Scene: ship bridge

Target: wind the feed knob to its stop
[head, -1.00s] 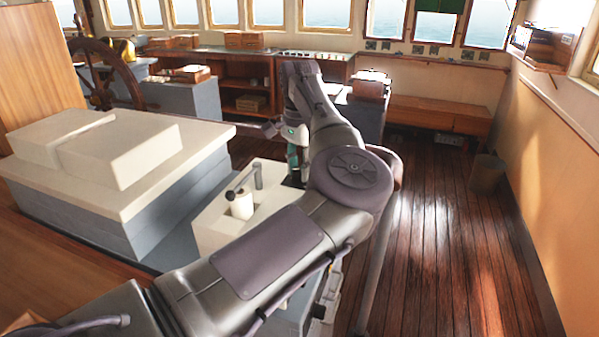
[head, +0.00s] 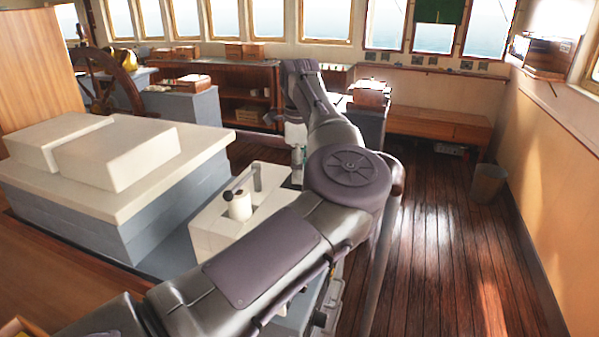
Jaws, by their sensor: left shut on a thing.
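My left arm reaches across the middle of the head view. My left gripper (head: 297,172) points down at the far right end of a white block (head: 213,228), partly hidden behind my forearm. It is shut, but its fingertips and the feed knob between them cannot be made out. On the block stands a white cylinder (head: 240,207) with a dark-tipped crank lever, left of my gripper and apart from it. A grey upright post (head: 257,178) stands just behind the cylinder. My right gripper is not in view.
A grey console with a cream top (head: 190,155) stands to the left. A ship's wheel (head: 105,75) and low cabinets are behind. A bin (head: 487,183) stands by the right wall. The wooden floor (head: 440,240) on the right is clear.

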